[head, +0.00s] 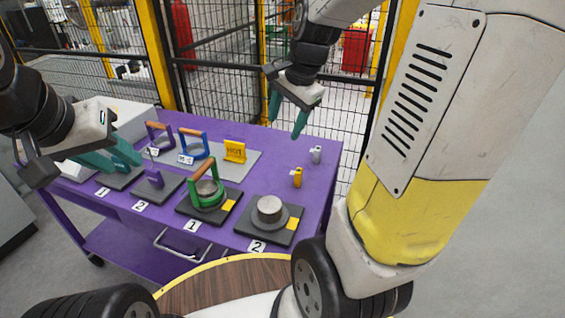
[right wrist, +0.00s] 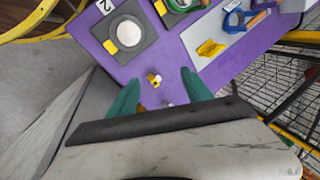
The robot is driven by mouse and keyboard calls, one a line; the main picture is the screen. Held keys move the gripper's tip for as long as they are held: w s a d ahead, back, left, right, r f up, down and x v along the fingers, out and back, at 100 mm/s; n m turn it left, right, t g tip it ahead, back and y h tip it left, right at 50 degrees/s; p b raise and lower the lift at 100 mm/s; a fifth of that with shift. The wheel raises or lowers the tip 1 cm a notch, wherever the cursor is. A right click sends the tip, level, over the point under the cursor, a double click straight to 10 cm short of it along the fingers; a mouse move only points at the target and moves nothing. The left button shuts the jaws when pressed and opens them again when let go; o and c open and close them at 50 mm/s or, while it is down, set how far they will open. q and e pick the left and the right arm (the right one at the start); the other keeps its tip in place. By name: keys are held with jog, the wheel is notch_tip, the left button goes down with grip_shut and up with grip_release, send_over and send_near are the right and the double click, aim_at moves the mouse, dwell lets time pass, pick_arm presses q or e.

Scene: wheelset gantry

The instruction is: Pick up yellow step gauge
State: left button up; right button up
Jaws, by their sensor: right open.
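A small upright yellow piece (head: 297,177), likely the step gauge, stands on the right part of the purple table. In the right wrist view this yellow piece (right wrist: 154,79) lies between the fingertips in the picture, apart from them. My right gripper (head: 286,122) is open and empty, above the table's back right part; it also shows in the right wrist view (right wrist: 160,80). A larger yellow lettered block (head: 235,151) stands on a grey plate. My left gripper (head: 136,160) is over the table's left part, and its finger opening is unclear.
A small grey piece (head: 316,155) stands behind the yellow one. Black fixtures with a green ring (head: 207,196) and a metal disc (head: 269,210) stand at the front. Blue and purple handled parts are further back. Mesh fencing (head: 225,80) rises behind the purple table (head: 318,205).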

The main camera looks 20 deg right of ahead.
jog(key=w+d+f+m+g, duration=0.2)
jog(key=w+d+f+m, duration=0.2)
jog(key=w+f+m, duration=0.4)
jog(key=m+g+h, duration=0.1)
jog(key=m, duration=0.3)
send_over(299, 170)
jog(key=f, duration=0.9)
jog(key=shift+a+f, duration=0.15)
jog(key=shift+a, duration=0.25)
jog(key=f+m, duration=0.1)
jog(key=d+f, duration=0.1)
jog(key=f, duration=0.1)
jog(key=shift+w+d+f+m+h, duration=0.1)
jog(key=shift+w+f+m+h, duration=0.1)
jog(key=shift+f+m+h, duration=0.15)
jog(key=f, duration=0.7)
jog(key=shift+s+a, duration=0.25)
grip_shut()
